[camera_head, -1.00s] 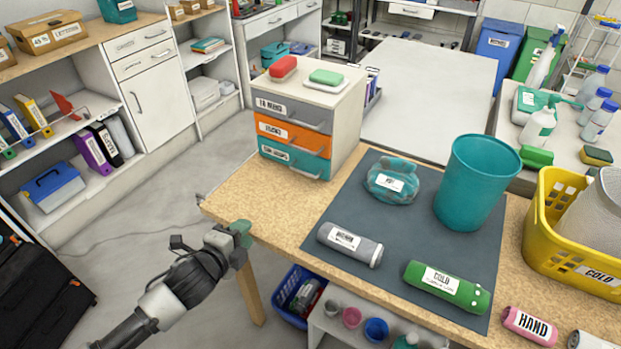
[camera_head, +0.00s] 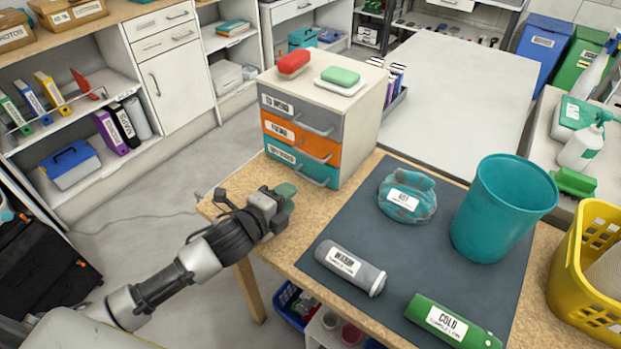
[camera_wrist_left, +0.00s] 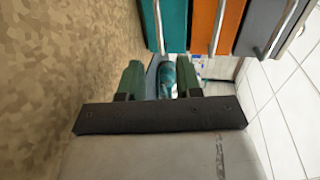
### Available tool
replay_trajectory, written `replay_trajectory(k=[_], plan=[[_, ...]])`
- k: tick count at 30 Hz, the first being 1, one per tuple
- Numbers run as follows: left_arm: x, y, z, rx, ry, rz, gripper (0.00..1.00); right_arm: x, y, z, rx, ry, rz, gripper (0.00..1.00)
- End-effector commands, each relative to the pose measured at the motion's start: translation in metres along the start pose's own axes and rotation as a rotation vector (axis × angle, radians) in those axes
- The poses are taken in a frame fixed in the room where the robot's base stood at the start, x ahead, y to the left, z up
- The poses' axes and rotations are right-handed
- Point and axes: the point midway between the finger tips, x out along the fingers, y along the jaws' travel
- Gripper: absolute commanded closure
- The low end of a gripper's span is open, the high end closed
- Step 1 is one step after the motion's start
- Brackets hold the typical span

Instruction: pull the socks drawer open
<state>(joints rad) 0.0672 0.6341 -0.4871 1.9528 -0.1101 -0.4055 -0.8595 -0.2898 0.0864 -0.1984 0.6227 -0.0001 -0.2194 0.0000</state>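A small drawer unit (camera_head: 358,135) stands on the wooden table. It has a grey top drawer (camera_head: 290,106), an orange middle drawer (camera_head: 290,133) and a teal bottom drawer (camera_head: 285,153), each with a bar handle and a white label. All look shut. The labels are too blurred for me to tell surely which says socks. In the left wrist view the teal (camera_wrist_left: 172,22), orange (camera_wrist_left: 203,25) and grey (camera_wrist_left: 258,25) fronts show sideways ahead of the fingers. My left gripper (camera_head: 288,198) is open and empty, in front of and below the drawers, apart from the handles. My right gripper is out of view.
A dark mat (camera_head: 345,225) holds a teal bin (camera_head: 500,205), a teal pouch (camera_head: 407,205), a grey roll (camera_head: 350,267) and a green roll (camera_head: 452,322). Bare tabletop lies before the drawers.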

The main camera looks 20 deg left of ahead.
Motion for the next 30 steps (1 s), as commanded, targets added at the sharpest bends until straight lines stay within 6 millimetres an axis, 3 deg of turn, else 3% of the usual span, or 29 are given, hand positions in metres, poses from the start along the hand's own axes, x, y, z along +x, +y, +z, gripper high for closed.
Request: replay_trajectory(k=[6,12,25,30], plan=[[0.044,-0.001,0.0,-0.003,-0.001,-0.002,0.66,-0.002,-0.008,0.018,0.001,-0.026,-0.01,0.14],[0.072,-0.001,0.0,-0.001,-0.001,-0.002,0.66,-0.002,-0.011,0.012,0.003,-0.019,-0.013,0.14],[0.082,0.0,0.0,-0.001,0.001,0.0,0.66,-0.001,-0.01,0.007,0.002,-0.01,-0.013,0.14],[0.082,0.0,0.0,-0.001,0.0,0.0,0.92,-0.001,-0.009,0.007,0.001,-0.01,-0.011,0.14]])
